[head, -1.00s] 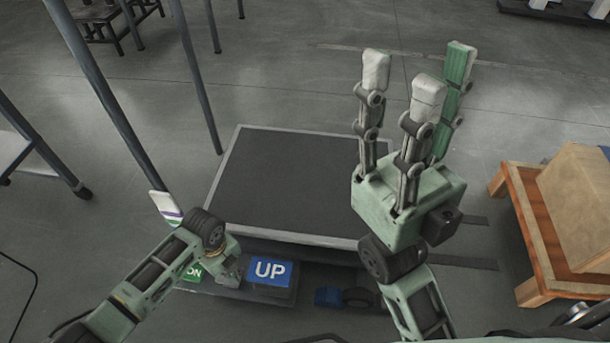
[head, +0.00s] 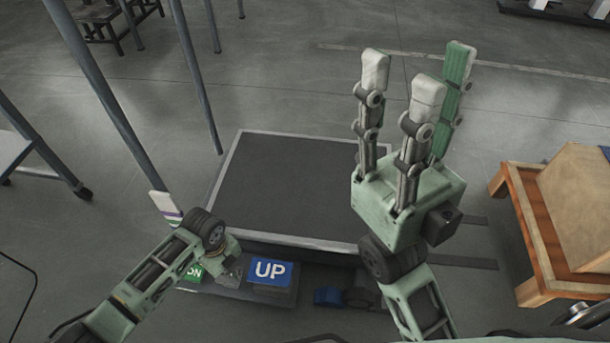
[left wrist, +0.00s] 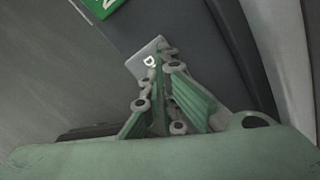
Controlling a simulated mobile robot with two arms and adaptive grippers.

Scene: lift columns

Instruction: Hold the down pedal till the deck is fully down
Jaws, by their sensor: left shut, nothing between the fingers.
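The deck (head: 290,190) is a dark platform with a pale grey rim, low over the floor in the middle of the head view. The down pedal is a grey plate with a "D" in the left wrist view (left wrist: 143,62); most of its lettering is hidden by the fingers. My left gripper (head: 234,268) points down at this pedal, between the green and blue ones. In the left wrist view its closed, empty fingers (left wrist: 165,58) are at the pedal; contact is hard to tell. My right gripper (head: 420,85) is raised over the deck's right side, fingers apart and empty.
A blue UP pedal (head: 269,272) is just right of my left gripper, and a green ON pedal (head: 193,272) just left. A wooden stand with a box (head: 580,210) is at the right. Grey posts (head: 115,115) stand at the left.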

